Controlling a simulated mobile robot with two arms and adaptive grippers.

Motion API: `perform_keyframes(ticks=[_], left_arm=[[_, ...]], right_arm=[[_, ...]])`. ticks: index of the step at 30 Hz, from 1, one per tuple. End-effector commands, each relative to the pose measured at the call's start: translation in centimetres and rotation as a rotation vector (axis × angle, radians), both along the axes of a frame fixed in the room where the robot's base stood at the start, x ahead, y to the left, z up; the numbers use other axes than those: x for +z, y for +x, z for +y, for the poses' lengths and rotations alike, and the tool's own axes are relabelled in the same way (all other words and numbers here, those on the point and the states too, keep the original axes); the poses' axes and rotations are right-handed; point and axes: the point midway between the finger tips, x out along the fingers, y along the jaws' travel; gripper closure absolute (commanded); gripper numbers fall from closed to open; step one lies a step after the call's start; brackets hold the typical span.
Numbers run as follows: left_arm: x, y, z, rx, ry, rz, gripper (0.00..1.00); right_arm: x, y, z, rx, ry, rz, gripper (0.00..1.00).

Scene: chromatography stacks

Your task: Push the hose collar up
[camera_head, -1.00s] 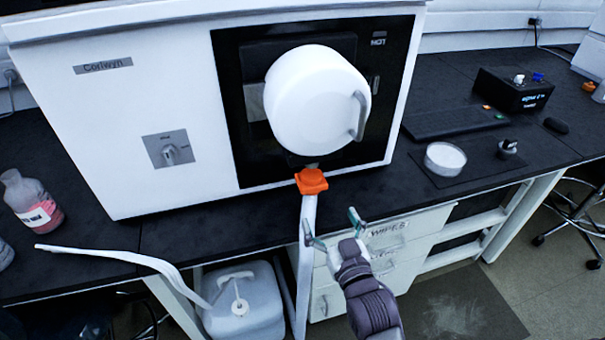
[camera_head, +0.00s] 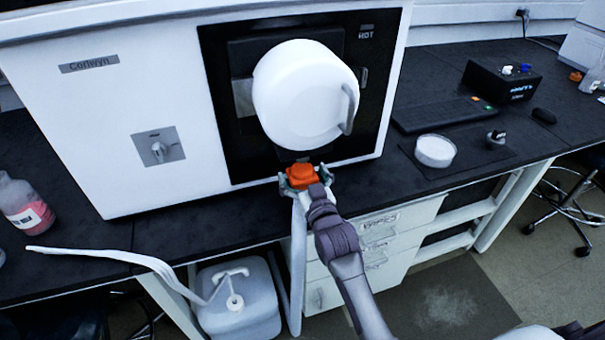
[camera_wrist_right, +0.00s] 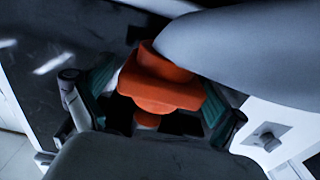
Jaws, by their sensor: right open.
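The orange hose collar (camera_head: 301,176) sits below the white round vessel on the front of the white machine. A pale hose (camera_head: 298,255) hangs down beneath it. My right gripper (camera_head: 301,183) is at the collar, with one finger on each side of it. In the right wrist view the collar (camera_wrist_right: 160,85) lies between the two green-padded fingers of the open gripper (camera_wrist_right: 158,95). I cannot tell whether the pads touch it. My left gripper is not in view.
The white vessel (camera_head: 300,95) with a handle is just above the collar. A second loose hose (camera_head: 120,257) sticks out at the left, above a jug (camera_head: 235,300). A white dish (camera_head: 435,150) and a black box (camera_head: 505,82) stand on the bench at right.

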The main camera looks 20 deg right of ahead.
Motion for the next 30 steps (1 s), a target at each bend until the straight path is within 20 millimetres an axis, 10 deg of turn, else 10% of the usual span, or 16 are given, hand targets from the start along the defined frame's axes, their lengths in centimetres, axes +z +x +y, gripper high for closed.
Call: perform_keyframes(ticks=[3,18,30], left_arm=[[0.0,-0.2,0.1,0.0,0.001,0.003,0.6],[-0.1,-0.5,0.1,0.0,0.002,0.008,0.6],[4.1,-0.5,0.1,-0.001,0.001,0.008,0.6]], right_arm=[[0.0,0.0,0.0,0.0,0.0,0.0,0.07],[0.0,-0.1,0.0,0.0,0.0,0.0,0.91],[4.5,0.0,0.0,0.0,0.0,-0.002,0.93]])
